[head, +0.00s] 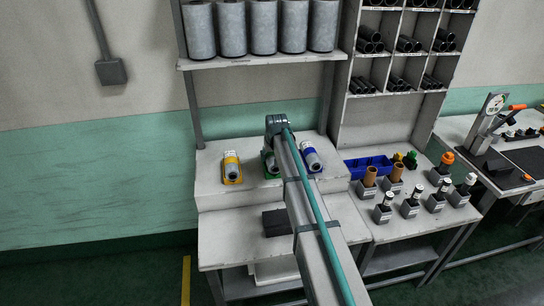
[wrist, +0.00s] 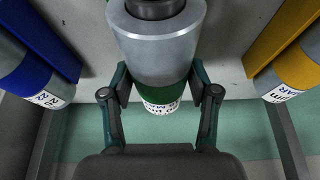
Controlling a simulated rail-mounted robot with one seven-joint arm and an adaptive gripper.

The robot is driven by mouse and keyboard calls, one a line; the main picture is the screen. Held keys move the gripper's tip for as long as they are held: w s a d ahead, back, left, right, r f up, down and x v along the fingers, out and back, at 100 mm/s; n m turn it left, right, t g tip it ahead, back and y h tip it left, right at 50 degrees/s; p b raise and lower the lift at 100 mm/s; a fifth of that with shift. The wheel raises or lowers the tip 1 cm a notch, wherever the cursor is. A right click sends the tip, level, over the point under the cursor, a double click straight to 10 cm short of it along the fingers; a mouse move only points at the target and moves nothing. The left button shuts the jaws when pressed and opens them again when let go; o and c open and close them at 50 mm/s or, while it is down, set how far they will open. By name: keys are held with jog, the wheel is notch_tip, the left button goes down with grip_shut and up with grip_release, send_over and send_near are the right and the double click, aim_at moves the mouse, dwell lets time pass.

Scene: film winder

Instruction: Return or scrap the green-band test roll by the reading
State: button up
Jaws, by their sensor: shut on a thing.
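The green-band test roll (wrist: 158,58) is a grey cylinder with a dark core end, a green band and a white printed label. In the wrist view it lies between the two fingers of my gripper (wrist: 160,93), which is shut on it around the green band. In the head view only part of the roll (head: 270,165) shows, on the bench shelf beside and below my arm. My gripper's fingers are mostly hidden there. I cannot tell whether the roll still touches its rest. No reading is legible in these views.
A yellow-band roll (head: 232,168) and a blue-band roll (head: 311,158) sit close on either side. Large grey rolls (head: 231,28) stand on the shelf above. A dark block (head: 276,222) lies on the lower bench. A blue bin (head: 368,167) and several small holders stand right.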

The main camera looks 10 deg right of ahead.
jog(key=shift+f, duration=0.2)
jog(key=shift+f+b, duration=0.3)
jog(key=shift+f, duration=0.05)
jog(key=o, duration=1.5)
jog(key=shift+c, duration=0.2)
jog(key=v, duration=1.2)
jog(key=shift+s, duration=0.1)
